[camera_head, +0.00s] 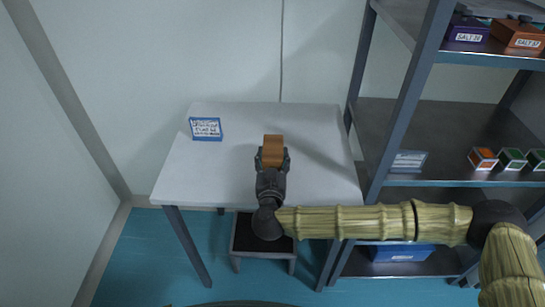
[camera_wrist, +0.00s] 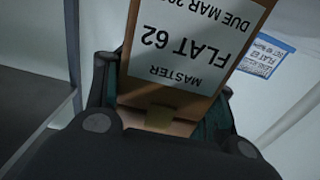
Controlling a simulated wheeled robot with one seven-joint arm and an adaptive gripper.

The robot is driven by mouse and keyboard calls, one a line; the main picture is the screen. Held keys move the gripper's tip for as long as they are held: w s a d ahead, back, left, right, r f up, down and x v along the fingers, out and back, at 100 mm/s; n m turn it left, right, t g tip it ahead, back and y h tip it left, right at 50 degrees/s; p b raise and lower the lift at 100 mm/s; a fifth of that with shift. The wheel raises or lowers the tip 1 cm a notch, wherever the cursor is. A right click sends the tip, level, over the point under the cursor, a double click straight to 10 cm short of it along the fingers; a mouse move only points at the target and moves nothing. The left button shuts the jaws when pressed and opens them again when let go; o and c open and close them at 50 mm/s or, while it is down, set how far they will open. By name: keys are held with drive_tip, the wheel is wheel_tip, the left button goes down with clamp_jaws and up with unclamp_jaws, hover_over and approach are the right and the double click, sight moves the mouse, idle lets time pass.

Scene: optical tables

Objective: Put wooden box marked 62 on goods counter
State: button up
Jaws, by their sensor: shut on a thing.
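The wooden box (camera_head: 273,146) is held at the end of my gripper (camera_head: 272,160), over the middle of the white counter top (camera_head: 190,165). In the wrist view the box (camera_wrist: 190,50) shows a white label, upside down, reading "MASTER FLAT 62 DUE MAR 20" before it is cut off. My gripper (camera_wrist: 165,105) is shut on the box, with a finger on each side. I cannot tell whether the box touches the counter or hangs above it.
A blue-edged sign (camera_head: 206,128) stands at the counter's back left. A dark grey shelf rack (camera_head: 395,110) adjoins the counter's right side, with small boxes on it. A low black stool (camera_head: 248,240) is under the counter's front.

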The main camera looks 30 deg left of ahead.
drive_tip(key=o, duration=1.4)
drive_tip(key=shift+f, duration=0.1)
drive_tip(key=b+v, duration=0.3)
drive_tip(key=v, duration=0.9)
